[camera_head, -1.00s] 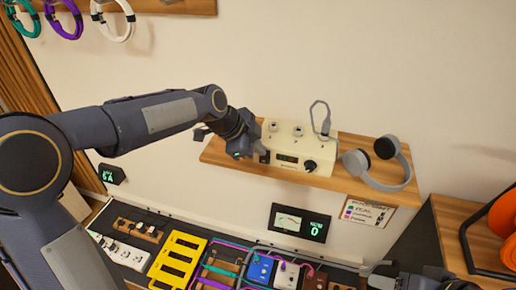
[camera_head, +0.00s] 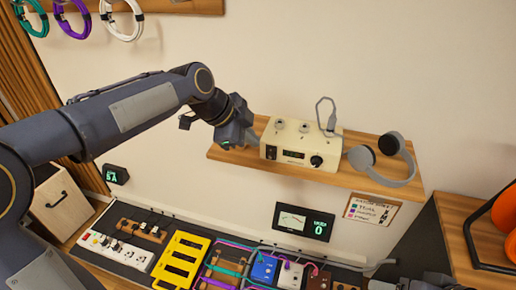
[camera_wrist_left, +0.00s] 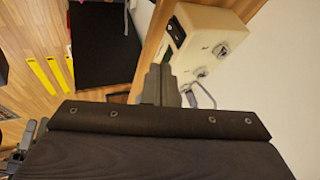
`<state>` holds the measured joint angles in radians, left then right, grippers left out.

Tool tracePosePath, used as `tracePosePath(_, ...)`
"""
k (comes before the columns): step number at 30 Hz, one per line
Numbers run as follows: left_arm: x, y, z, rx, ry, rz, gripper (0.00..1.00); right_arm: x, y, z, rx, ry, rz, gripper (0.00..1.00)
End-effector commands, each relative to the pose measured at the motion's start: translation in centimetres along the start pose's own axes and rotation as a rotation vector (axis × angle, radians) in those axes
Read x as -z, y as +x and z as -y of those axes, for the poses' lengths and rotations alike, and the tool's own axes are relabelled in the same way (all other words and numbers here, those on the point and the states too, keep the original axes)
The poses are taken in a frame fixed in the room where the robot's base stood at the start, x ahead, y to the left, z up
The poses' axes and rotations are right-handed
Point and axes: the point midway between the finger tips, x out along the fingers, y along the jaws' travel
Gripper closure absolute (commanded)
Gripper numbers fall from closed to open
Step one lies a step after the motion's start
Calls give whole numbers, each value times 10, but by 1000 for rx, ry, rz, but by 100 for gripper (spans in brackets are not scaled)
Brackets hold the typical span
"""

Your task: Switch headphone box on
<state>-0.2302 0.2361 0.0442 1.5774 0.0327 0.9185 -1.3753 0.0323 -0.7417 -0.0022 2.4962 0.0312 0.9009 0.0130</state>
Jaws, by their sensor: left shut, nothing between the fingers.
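The cream headphone box (camera_head: 328,146) sits on a wooden wall shelf. Its front has a dark switch (camera_head: 270,152) at the left end, a small lit display (camera_head: 293,154) and a black knob (camera_head: 316,161). It also shows in the left wrist view (camera_wrist_left: 211,22), with metal knobs on top. My left gripper (camera_head: 254,139) is shut and empty just left of the box, close to the switch end. In the left wrist view its fingers (camera_wrist_left: 160,84) point toward the box's end; I cannot tell if they touch it. A dark part of my right arm shows at the bottom right.
Grey headphones (camera_head: 398,148) lie on the shelf (camera_head: 340,178) right of the box. A cable loop stands behind the box. Below are a meter (camera_head: 303,222), a power strip (camera_head: 114,252), a yellow rack (camera_head: 179,258) and several pedals. Coiled cables hang at top left.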

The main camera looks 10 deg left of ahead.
Motion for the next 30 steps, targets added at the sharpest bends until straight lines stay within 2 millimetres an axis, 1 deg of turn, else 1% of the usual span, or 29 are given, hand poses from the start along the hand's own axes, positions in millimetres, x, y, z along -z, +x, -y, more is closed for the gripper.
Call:
tracePosePath(1, 0, -10, 2, 6, 0, -1, 100, 0, 1, 0, 0, 0, -1, 40)
tracePosePath(3, 0, -22, 4, 6, 0, -1, 100, -1, 1, -1, 0, 0, -1, 40)
tracePosePath(6, 1, -33, 6, 3, 0, -1, 100, -1, 2, -1, 0, 0, -1, 40)
tracePosePath(9, 1, -40, 7, 2, 0, -1, 100, -1, 2, -1, 0, 0, -1, 40)
tracePosePath(13, 1, -43, 7, 0, 0, 0, 100, -1, 2, -1, 0, 0, -1, 40)
tracePosePath(20, 1, -43, 7, 0, 0, 0, 100, -1, 2, -1, 0, 0, -1, 40)
tracePosePath(23, -2, -47, 2, 5, -31, 3, 100, -1, 2, -1, 0, 0, -1, 40)
tracePosePath(26, -17, -61, -18, 19, -163, 15, 100, -1, 2, -1, 0, 0, 0, 40)
tracePosePath(29, -42, -79, -59, 43, -414, 34, 100, -1, 2, -1, 0, 0, 0, 40)
tracePosePath(30, -53, -85, -80, 57, -537, 40, 100, -1, 2, -1, 0, 0, 0, 40)
